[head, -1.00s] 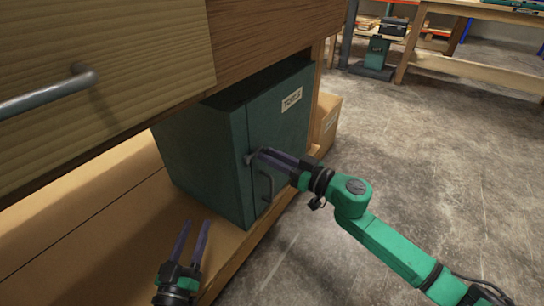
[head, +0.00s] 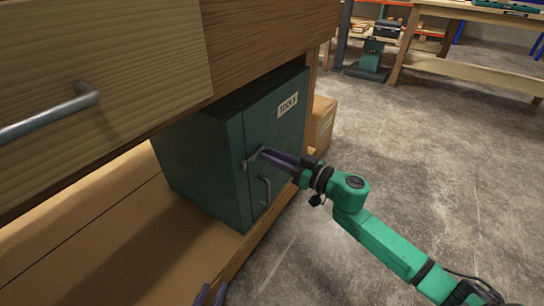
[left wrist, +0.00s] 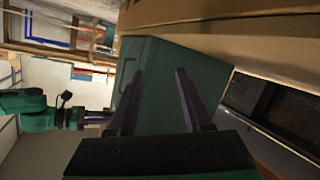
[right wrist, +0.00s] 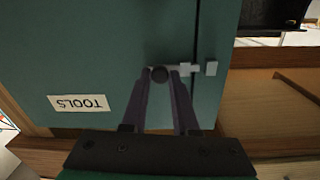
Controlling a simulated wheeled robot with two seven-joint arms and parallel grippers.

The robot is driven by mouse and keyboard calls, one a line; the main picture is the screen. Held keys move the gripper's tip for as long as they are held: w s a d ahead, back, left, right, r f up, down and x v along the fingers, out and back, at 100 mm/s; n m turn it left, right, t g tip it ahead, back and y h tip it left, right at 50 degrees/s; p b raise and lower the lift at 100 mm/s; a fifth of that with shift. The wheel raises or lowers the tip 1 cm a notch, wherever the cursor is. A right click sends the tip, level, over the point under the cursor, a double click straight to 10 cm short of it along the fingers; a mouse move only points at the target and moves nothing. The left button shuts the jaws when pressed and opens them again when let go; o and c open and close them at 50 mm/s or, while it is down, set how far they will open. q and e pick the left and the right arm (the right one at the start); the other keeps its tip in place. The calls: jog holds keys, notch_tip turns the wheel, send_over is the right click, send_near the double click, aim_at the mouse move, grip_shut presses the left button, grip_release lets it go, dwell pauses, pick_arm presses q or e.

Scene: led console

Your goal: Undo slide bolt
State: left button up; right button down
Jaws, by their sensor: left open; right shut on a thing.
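A dark green cabinet (head: 200,160) labelled TOOLS stands on a wooden shelf, its door closed. A grey slide bolt (right wrist: 186,69) is on the door near its opening edge. Its dark round knob (right wrist: 159,73) sits between the fingertips of my right gripper (right wrist: 160,76), which is shut on it. In the right wrist view a small gap shows between the bar's end and the grey keeper (right wrist: 211,68) across the door seam. My right gripper (head: 266,154) also shows in the head view. My left gripper (left wrist: 159,72) is open and empty, facing the cabinet's side; only its tips (head: 211,294) show in the head view.
A door handle (head: 265,191) is just below the bolt. A wooden drawer front (head: 100,60) with a grey handle overhangs the cabinet. A cardboard box (head: 321,122) stands behind the cabinet. The concrete floor to the right is open.

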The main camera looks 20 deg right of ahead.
pick_arm(q)
jog(key=shift+s+f, duration=0.15)
pick_arm(e)
jog(key=shift+w+d, duration=0.15)
jog(key=shift+d, duration=0.05)
jog(key=c, duration=0.7)
grip_release()
jog(key=shift+s+d, duration=0.1)
jog(key=shift+s, duration=0.15)
pick_arm(q)
jog(key=r+p, duration=0.1)
jog(key=s+r+g+p, duration=0.1)
jog(key=p, duration=0.1)
jog(key=r+p, duration=0.1)
jog(key=shift+s+r+g, duration=0.15)
jog(key=shift+s+g, duration=0.15)
pick_arm(e)
jog(key=v, duration=1.4)
